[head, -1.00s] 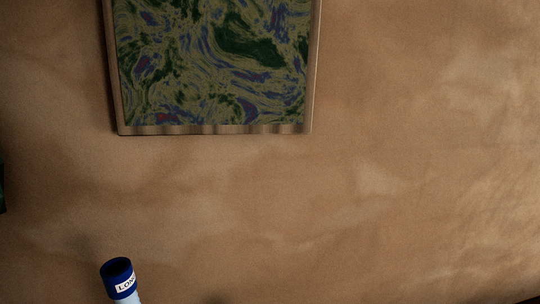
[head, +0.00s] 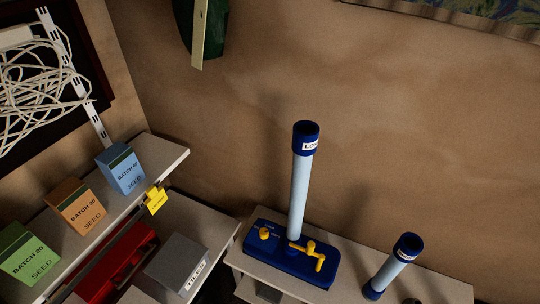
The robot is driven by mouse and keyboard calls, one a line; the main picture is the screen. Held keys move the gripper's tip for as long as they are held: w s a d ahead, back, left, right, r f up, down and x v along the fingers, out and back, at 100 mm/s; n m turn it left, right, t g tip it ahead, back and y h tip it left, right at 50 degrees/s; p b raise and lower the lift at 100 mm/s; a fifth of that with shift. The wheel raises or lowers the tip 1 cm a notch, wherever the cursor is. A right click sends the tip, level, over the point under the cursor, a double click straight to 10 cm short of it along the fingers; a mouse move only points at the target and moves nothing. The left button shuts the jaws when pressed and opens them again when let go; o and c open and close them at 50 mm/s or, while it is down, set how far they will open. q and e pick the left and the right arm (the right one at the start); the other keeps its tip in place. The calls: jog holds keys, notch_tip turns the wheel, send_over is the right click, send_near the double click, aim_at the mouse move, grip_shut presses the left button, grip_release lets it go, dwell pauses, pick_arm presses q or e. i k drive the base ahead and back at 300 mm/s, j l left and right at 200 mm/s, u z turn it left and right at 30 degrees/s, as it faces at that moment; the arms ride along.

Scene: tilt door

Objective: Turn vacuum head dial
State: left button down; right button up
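A dark blue base unit (head: 270,246) sits on a pale bench at lower centre. A tall pale blue tube (head: 303,190) with a dark blue labelled collar (head: 306,138) stands upright on it. A round yellow knob (head: 264,233) is on the unit's left part. A yellow branched handle or valve (head: 309,248) is on its right part. I cannot tell which of these yellow parts is the dial. Small markings by the knob are too small to read. Neither gripper is in view.
A shorter blue-capped tube (head: 391,265) stands on the pale bench (head: 345,262) to the right. At left, a shelf (head: 165,153) holds blue (head: 121,169), orange (head: 76,207) and green (head: 28,254) seed boxes. A grey box (head: 177,263) and red case (head: 118,262) lie below.

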aim_at(264, 233)
jog(key=u, duration=0.2)
jog(key=i+j+z, duration=0.1)
jog(key=z, duration=0.35)
jog(key=i+j+z, duration=0.25)
jog(key=z, duration=0.2)
jog(key=i+j+z, duration=0.15)
jog(key=z, duration=0.25)
jog(key=j, duration=0.1)
